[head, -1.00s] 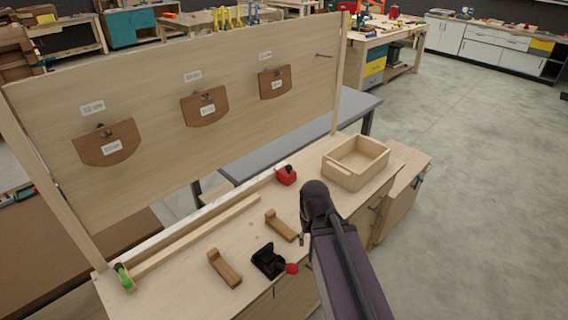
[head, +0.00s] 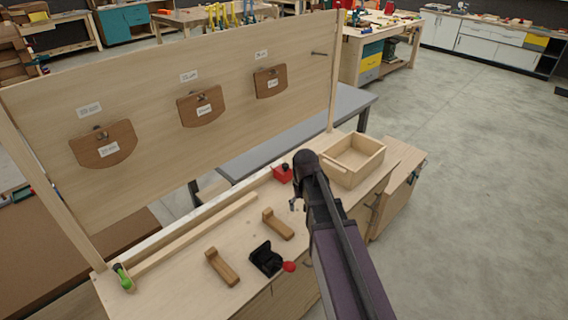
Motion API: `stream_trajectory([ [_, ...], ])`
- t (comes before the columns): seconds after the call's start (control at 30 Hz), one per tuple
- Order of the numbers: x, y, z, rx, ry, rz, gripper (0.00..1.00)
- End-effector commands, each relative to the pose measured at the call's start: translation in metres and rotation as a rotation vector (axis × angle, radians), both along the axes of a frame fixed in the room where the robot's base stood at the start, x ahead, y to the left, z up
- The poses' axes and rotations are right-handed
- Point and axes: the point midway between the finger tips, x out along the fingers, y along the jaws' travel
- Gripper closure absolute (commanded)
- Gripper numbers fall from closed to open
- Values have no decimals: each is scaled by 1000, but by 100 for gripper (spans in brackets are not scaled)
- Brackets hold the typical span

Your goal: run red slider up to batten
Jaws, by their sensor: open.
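The red slider (head: 282,174), a small red block with a black knob, sits on the bench top near the foot of the panel. The batten (head: 195,235), a long pale wooden strip, lies along the bench to its left. A gap of bare bench shows between the batten's right end and the slider. My gripper (head: 294,204) is open, just in front of the slider and a little to its right in the picture. It is seen small and from behind my arm, which hides part of it. I see no contact with the slider.
A green clamp (head: 122,276) stands at the batten's left end. Two brown wooden hooks (head: 222,267) (head: 278,224) and a black clamp (head: 265,258) with a red knob lie in front. An open wooden box (head: 370,166) stands right of my arm. The upright panel (head: 150,100) rises behind.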

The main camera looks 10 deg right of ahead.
Motion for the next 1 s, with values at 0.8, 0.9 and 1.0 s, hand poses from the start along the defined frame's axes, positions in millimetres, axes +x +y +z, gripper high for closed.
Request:
stream_trajectory([
  [0.8,321,1,42,1,0,-106,18],
  [0.9,336,1,44,1,0,-112,18],
  [1.0,344,1,45,1,0,-116,18],
])
